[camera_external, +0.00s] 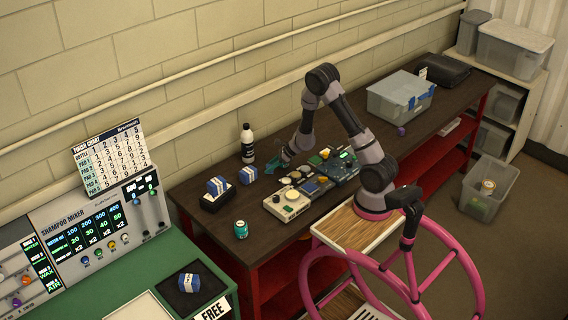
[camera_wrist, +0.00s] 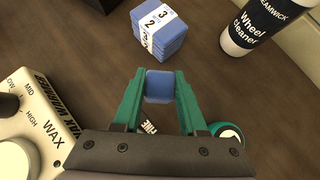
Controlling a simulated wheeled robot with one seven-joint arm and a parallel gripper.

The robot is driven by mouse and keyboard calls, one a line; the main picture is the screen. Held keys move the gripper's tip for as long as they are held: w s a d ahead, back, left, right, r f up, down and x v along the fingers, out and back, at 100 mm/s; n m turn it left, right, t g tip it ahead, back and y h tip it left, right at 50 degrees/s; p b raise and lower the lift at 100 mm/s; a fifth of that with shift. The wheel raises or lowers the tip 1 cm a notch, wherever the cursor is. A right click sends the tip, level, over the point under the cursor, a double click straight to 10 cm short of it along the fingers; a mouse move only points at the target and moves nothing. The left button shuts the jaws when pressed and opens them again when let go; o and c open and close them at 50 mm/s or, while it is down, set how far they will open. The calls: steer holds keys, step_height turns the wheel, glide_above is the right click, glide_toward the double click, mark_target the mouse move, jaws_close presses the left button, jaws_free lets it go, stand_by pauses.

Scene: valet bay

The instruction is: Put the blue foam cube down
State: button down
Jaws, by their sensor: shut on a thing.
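The blue foam cube (camera_wrist: 159,86) is plain blue and sits between the green fingers of my gripper (camera_wrist: 158,94) in the wrist view. The gripper is shut on it. In the external view my gripper (camera_external: 277,165) points down over the dark bench, between the white bottle and the pale wax unit. The cube is not clear there, and I cannot tell how far it is above the bench.
A white-banded blue block (camera_wrist: 160,32) lies ahead, with a wheel cleaner bottle (camera_wrist: 262,25) to its right. The wax unit (camera_wrist: 32,135) is at left. A teal can (camera_external: 241,229) stands near the front edge of the dark bench (camera_external: 205,237).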

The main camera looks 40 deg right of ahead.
mark_target(269, 165)
steer(key=r, duration=0.3)
steer(key=w+r, duration=0.1)
steer(key=r, duration=0.1)
steer(key=shift+a+r, duration=0.1)
steer(key=shift+r, duration=0.05)
steer(key=w+a+m+t+h, duration=0.1)
steer(key=w+a+m, duration=0.15)
steer(key=w, duration=0.65)
steer(key=w+a+m+t+h, duration=0.15)
steer(key=w+a, duration=0.25)
steer(key=w, duration=0.4)
steer(key=shift+m+g+h, duration=0.25)
steer(key=shift+m, duration=0.05)
steer(key=f, duration=0.2)
steer(key=w+f, duration=0.1)
steer(key=f, duration=0.1)
steer(key=shift+a+f, duration=0.2)
steer(key=shift+f, duration=2.45)
steer(key=shift+f, duration=0.1)
steer(key=shift+c, duration=2.3)
jaws_free()
